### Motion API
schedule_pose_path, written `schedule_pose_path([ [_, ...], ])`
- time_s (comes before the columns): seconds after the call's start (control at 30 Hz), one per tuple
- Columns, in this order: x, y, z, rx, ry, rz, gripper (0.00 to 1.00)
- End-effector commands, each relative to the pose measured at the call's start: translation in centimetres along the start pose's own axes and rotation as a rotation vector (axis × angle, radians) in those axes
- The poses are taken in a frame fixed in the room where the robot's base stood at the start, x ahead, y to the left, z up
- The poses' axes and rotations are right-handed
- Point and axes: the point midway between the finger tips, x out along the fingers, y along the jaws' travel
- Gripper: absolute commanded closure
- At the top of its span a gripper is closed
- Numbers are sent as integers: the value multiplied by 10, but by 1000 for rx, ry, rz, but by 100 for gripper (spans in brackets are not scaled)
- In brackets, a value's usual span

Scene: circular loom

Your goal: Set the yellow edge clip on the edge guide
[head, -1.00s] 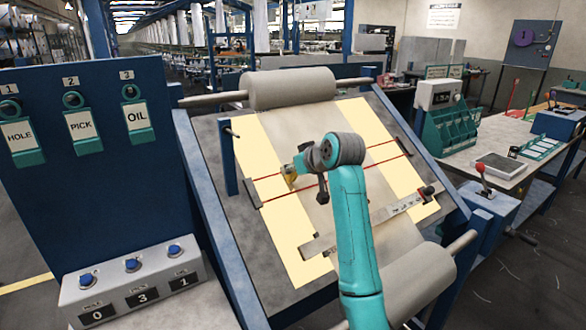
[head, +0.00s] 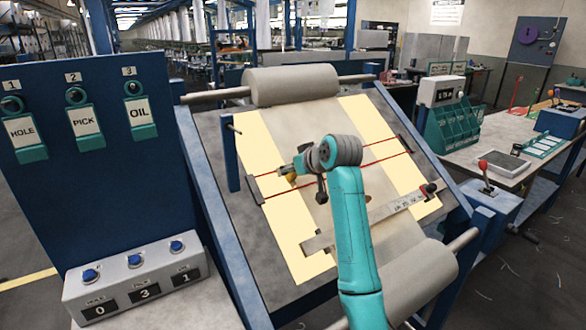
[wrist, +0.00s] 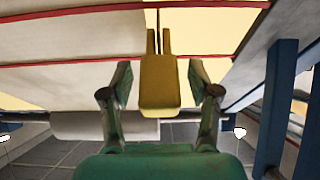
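The yellow edge clip (wrist: 160,85) sits between the fingers of my gripper (wrist: 160,82) in the wrist view. Its two prongs point away from me, across a red line, on either side of a thin dark line. A strip of background shows between the clip and each finger, so the fingers look open around it. In the head view the clip (head: 291,178) shows small beside my gripper (head: 297,169), near the left pale-yellow strip. I cannot tell surely which part is the edge guide, or whether the clip touches it.
Two red lines (head: 370,161) cross the tilted board (head: 212,150) between dark bars. A blue post (head: 229,158) stands left of the clip. A ruler bar (head: 390,209) crosses the lower board. Grey rollers lie above (head: 290,86) and below (head: 418,280).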

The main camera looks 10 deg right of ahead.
Motion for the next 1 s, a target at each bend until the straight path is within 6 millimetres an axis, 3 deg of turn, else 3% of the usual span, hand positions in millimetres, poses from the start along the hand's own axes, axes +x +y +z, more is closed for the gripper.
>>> schedule_pose_path([
  [0.33, -13, 0, 0, 0, 1, 1, 39],
  [0.8, -99, 1, 0, 0, 3, 2, 39],
  [1.0, -117, 0, 0, 0, 0, 0, 39],
])
